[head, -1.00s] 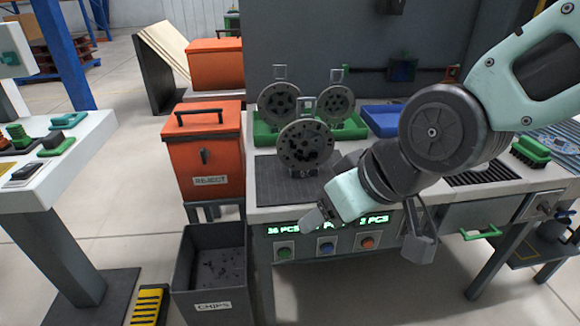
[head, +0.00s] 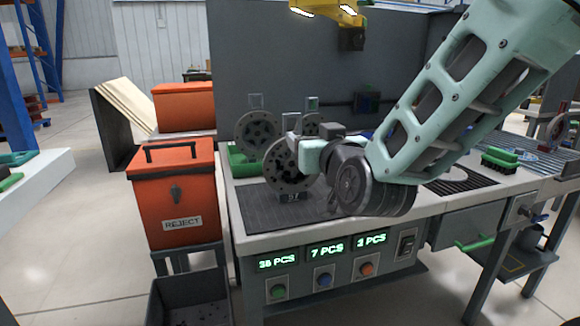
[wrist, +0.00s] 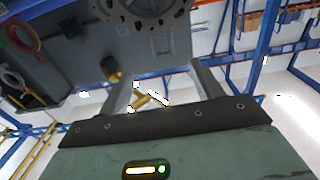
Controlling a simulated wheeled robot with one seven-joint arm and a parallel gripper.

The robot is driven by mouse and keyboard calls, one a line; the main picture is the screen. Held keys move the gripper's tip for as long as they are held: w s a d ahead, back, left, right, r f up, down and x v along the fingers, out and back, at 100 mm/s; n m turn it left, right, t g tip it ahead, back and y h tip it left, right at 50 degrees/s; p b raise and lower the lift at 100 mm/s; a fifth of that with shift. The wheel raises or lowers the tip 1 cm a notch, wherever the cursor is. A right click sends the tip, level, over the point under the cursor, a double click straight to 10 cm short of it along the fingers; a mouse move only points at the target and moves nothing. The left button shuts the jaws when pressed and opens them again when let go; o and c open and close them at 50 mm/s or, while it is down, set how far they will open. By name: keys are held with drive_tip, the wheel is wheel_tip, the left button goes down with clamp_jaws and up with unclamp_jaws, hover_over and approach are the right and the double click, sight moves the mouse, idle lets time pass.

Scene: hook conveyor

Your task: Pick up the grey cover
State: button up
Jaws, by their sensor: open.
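The nearest grey cover (head: 284,178), a round disc with several holes, stands upright on a small dark base on the bench mat. Two similar grey discs stand behind it, one at left (head: 256,130) and one at right (head: 309,124), partly hidden. My gripper (head: 294,147) is at the upper right of the front cover, overlapping its edge in the head view; I cannot tell if they touch. In the wrist view my gripper (wrist: 163,68) shows two spread fingers with nothing between them. A holed grey disc (wrist: 183,15) shows past the fingertips, cut by the top edge.
A dark ribbed mat (head: 258,210) lies on the bench front. An orange reject bin (head: 175,205) stands at left, with a dark chips bin (head: 190,302) below. A grey panel (head: 285,60) rises behind. Green brushes (head: 500,158) lie at right.

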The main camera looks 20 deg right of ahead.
drive_tip(key=p, duration=0.2)
drive_tip(key=w+p, duration=0.1)
drive_tip(key=p, duration=0.2)
drive_tip(key=shift+w+r, duration=0.25)
drive_tip(key=shift+r, duration=0.05)
drive_tip(key=p, duration=0.3)
drive_tip(key=shift+w+p, duration=0.15)
drive_tip(key=shift+p, duration=0.2)
drive_tip(key=shift+w+a+f+p, duration=0.15)
drive_tip(key=shift+w+p, duration=0.1)
drive_tip(key=shift+w, duration=1.85)
drive_tip(key=shift+w+f+p, duration=0.2)
drive_tip(key=shift+w+p, duration=0.05)
drive_tip(key=shift+w, duration=1.85)
drive_tip(key=shift+w+a+f+p, duration=0.15)
drive_tip(key=shift+w+p, duration=0.1)
drive_tip(key=shift+w, duration=1.85)
drive_tip(key=shift+d, duration=0.1)
clamp_jaws()
